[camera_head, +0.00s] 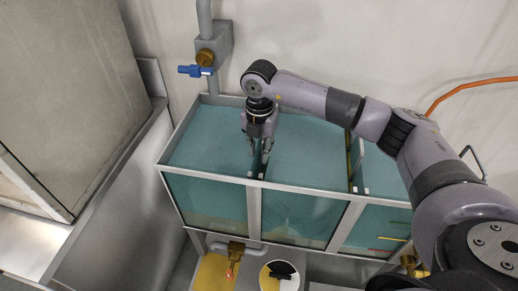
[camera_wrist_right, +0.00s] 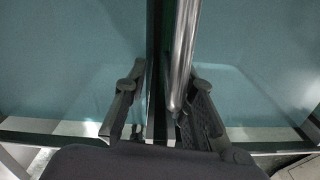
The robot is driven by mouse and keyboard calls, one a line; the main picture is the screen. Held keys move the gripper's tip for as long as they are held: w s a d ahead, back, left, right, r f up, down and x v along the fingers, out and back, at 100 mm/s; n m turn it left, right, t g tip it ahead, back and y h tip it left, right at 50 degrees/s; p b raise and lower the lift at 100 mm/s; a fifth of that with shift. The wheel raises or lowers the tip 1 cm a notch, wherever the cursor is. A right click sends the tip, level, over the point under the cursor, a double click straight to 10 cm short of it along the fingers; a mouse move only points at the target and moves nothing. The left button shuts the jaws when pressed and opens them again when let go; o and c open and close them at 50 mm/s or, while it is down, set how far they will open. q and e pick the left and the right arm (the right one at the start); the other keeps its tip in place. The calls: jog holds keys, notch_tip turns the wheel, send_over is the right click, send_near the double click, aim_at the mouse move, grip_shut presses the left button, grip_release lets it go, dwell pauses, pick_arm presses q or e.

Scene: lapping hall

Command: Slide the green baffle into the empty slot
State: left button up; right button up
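My right gripper (camera_head: 261,152) points down over the glass-fronted tank of teal liquid (camera_head: 212,135), at the divider line between its left and middle bays. In the right wrist view, its two fingers (camera_wrist_right: 168,78) stand apart on either side of a shiny metal bar (camera_wrist_right: 185,50) and a dark upright plate edge (camera_wrist_right: 156,50). A gap shows between the left finger and the bar; the right finger is close to the bar, and contact is unclear. An empty slot cannot be made out. My left gripper is out of view.
Another upright divider with a yellow strip (camera_head: 349,158) stands farther right in the tank. A pipe with a blue-handled valve (camera_head: 196,71) rises behind it. A large grey block (camera_head: 65,90) is at left. A round white container (camera_head: 279,278) stands below the tank front.

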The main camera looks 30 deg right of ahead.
jog(key=shift+s+d+f, duration=0.15)
